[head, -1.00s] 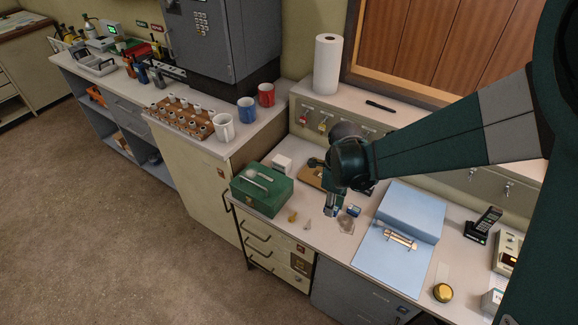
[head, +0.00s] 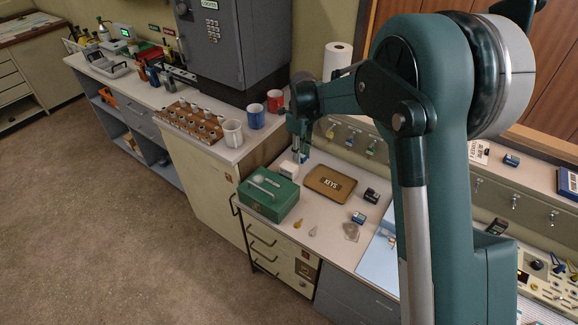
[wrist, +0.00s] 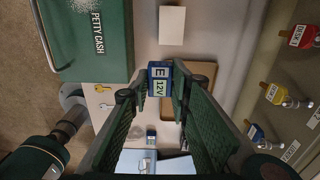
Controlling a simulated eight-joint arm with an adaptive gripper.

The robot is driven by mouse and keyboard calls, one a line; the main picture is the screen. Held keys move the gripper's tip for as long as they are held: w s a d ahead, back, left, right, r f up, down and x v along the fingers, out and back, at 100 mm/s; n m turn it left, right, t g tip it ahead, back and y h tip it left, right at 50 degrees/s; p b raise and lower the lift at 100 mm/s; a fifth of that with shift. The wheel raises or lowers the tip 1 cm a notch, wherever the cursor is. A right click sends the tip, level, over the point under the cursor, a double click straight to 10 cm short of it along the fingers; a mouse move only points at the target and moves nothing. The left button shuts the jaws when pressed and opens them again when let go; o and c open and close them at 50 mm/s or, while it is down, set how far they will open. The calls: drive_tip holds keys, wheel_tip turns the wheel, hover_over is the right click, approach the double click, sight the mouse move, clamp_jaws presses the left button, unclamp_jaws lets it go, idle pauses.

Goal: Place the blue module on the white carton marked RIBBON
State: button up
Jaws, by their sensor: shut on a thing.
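My gripper (wrist: 152,92) is shut on a small blue module (wrist: 160,70), whose label reads "E 12V" in the wrist view. In the head view my gripper (head: 301,150) is above the desk, close to a white carton (head: 288,170) just behind the green cash box. The wrist view shows the carton's plain pale top (wrist: 172,25) beyond the module, with a gap between them in the picture. No RIBBON marking is readable. In the head view the held module is too small and partly hidden to make out clearly.
A brown KEYS tray (head: 330,183) lies to the right. Two other small modules (head: 371,195) (head: 358,217) sit on the desk. Hanging tagged keys (wrist: 270,93) line the back panel.

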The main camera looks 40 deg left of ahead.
drive_tip(key=r, duration=0.1)
hover_over(289, 166)
drive_tip(key=shift+r, duration=0.1)
idle(0.4)
drive_tip(key=shift+f, duration=3.15)
drive_tip(key=shift+f, duration=1.9)
drive_tip(key=shift+f+b, duration=0.15)
drive_tip(key=shift+b, duration=0.25)
drive_tip(key=o, duration=0.9)
